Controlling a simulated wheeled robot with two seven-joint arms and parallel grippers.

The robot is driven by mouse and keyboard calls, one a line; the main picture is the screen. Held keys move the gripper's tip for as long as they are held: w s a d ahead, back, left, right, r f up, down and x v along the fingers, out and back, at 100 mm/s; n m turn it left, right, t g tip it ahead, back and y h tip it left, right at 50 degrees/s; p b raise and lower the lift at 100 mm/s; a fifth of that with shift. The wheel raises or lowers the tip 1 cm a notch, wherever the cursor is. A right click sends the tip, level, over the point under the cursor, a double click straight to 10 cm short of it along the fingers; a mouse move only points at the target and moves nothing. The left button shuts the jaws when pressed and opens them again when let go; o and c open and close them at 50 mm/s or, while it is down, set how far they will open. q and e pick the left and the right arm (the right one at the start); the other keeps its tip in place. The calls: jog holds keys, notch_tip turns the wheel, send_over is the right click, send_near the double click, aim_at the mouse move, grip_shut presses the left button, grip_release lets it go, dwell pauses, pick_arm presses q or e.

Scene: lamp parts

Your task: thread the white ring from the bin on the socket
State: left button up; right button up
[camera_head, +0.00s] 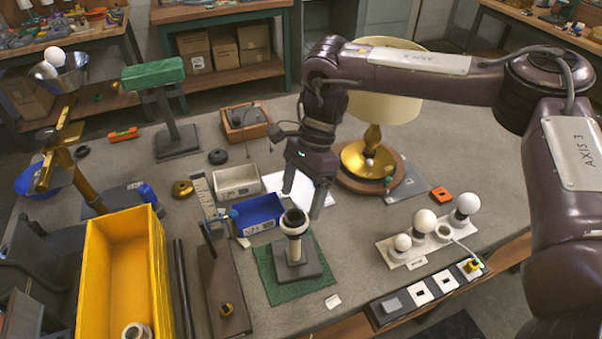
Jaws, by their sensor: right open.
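The socket (294,250) stands upright on a grey square base on a green mat, near the middle front of the bench. A pale ring-like collar (294,228) with a dark opening is at its top; I cannot tell whether it is a separate ring. A white ring (136,331) lies low in the yellow bin (161,265) at the front left, partly cut off by the frame edge. My right gripper (303,209) is open, pointing down, with its fingers around or just above the socket's top; nothing is visibly gripped. My left gripper is out of view.
A blue tray (258,214) and a white tray (236,181) stand behind the socket. A strip with several white bulbs (424,221) lies to the right. The brass lamp (371,150) is behind my right arm. A long dark board (225,290) lies left of the mat.

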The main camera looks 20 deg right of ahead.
aim_at(295, 213)
jog(key=p+x, duration=0.1)
jog(key=x, duration=0.3)
jog(key=shift+w, duration=0.15)
jog(key=shift+a+f, duration=0.2)
jog(key=shift+f, duration=0.4)
jog(key=c, duration=0.9)
jog(key=shift+o, duration=1.2)
jog(key=c, duration=0.5)
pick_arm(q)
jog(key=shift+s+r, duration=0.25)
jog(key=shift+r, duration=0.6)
pick_arm(e)
jog(key=shift+c, duration=0.2)
pick_arm(q)
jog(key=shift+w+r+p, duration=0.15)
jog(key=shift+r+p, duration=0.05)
jog(key=shift+p, duration=0.15)
pick_arm(e)
jog(key=shift+r, duration=0.3)
